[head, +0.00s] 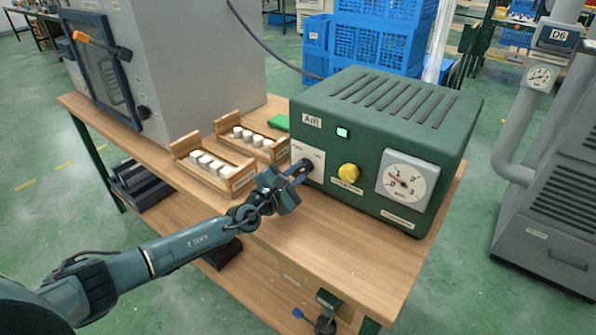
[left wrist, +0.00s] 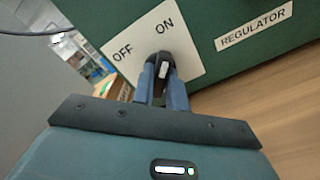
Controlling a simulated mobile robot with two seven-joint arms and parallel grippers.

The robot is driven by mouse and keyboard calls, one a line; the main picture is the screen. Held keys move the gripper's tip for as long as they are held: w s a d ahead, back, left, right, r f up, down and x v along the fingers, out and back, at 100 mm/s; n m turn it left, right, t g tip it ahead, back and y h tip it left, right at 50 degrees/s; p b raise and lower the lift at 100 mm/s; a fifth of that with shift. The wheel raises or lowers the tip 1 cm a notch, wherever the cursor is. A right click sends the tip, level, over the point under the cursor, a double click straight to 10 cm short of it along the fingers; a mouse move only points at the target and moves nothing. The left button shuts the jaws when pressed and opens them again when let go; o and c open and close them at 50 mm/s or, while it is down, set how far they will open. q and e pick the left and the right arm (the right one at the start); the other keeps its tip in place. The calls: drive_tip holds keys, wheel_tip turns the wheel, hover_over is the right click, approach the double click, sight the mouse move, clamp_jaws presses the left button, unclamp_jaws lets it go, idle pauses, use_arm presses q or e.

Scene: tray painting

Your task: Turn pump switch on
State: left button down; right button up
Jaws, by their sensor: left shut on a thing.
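The green AIR pump box (head: 385,150) stands on the wooden bench. The white switch plate (head: 307,160) is on its front at the left; it shows OFF and ON in the left wrist view (left wrist: 190,60). My left gripper (head: 301,168) is at this plate, shut on the black switch (left wrist: 161,66). The switch has a white mark, and its fingers hide part of it. The mark lies below the ON word; I cannot tell the exact switch position. A green lamp (head: 343,132) on the box is lit. My right gripper is out of view.
A yellow knob (head: 348,174) and a round gauge (head: 407,182) are right of the switch. Wooden racks with white cups (head: 212,163) stand left of the box, beside a grey cabinet (head: 190,65). The bench front (head: 335,250) is clear.

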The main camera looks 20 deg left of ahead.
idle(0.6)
use_arm(q)
drive_tip(key=c, duration=1.4)
unclamp_jaws()
drive_tip(key=p+v, duration=0.1)
drive_tip(key=v, duration=1.2)
drive_tip(key=shift+s, duration=0.1)
